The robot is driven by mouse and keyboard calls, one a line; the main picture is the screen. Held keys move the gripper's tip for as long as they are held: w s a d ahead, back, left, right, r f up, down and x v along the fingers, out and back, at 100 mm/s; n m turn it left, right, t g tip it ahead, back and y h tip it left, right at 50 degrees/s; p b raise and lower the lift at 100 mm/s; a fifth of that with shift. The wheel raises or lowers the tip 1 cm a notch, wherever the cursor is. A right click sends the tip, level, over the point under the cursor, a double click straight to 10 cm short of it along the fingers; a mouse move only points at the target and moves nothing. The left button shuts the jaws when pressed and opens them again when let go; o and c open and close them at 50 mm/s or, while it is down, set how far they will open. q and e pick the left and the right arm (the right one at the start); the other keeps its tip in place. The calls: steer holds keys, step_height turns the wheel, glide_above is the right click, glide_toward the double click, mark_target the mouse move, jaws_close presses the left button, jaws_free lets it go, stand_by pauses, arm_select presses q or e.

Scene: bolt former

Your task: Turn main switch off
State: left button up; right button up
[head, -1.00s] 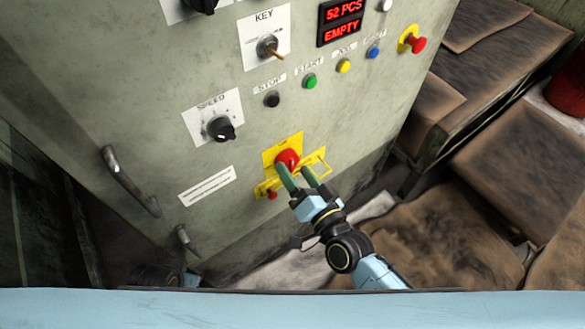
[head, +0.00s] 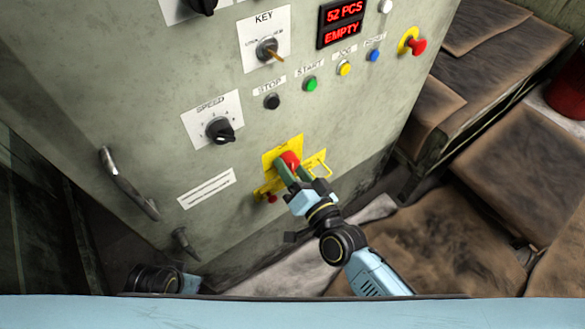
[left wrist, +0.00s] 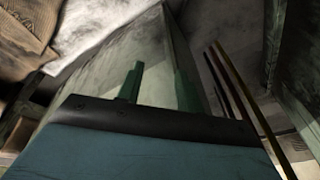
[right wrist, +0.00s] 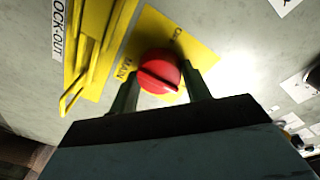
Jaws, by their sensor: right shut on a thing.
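The main switch is a red round knob (head: 288,161) on a yellow plate (head: 284,146), low on the grey cabinet front. In the right wrist view the knob (right wrist: 160,72) sits between my two green fingers, its raised grip tilted down to the right. "MAIN" is legible on the plate beside it. My right gripper (head: 288,173) is shut on the knob, and it also shows in the right wrist view (right wrist: 160,86). My left gripper (left wrist: 157,82) has its fingers apart with nothing between them; in the head view its fingers are not clear.
A yellow lock-out bracket (right wrist: 92,45) is right beside the knob. A small red part (head: 271,198) is below it. The speed dial (head: 220,130), stop button (head: 272,101) and key switch (head: 267,49) are higher up. A door handle (head: 128,183) sticks out at left. Brown boxes stand at right.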

steer(key=shift+n, duration=0.4)
steer(key=n+p, duration=0.2)
steer(key=n, duration=0.3)
steer(key=shift+y, duration=0.3)
steer(key=shift+f+n+p, duration=0.1)
steer(key=shift+n+p, duration=0.3)
steer(key=shift+n, duration=0.5)
steer(key=n+p, duration=0.1)
steer(key=n, duration=0.3)
steer(key=shift+n+y, duration=0.4)
steer(key=n, duration=0.3)
steer(key=shift+f, duration=0.1)
arm_select(q)
steer(key=s+a+f, duration=0.4)
steer(key=s+f, duration=0.1)
steer(key=f, duration=0.4)
steer(key=shift+s+g, duration=0.35)
steer(key=shift+g, duration=0.05)
arm_select(e)
steer(key=shift+n+y, duration=0.4)
steer(key=shift+n, duration=1.3)
arm_select(q)
steer(key=shift+w+d, duration=0.1)
steer(key=shift+w, duration=0.1)
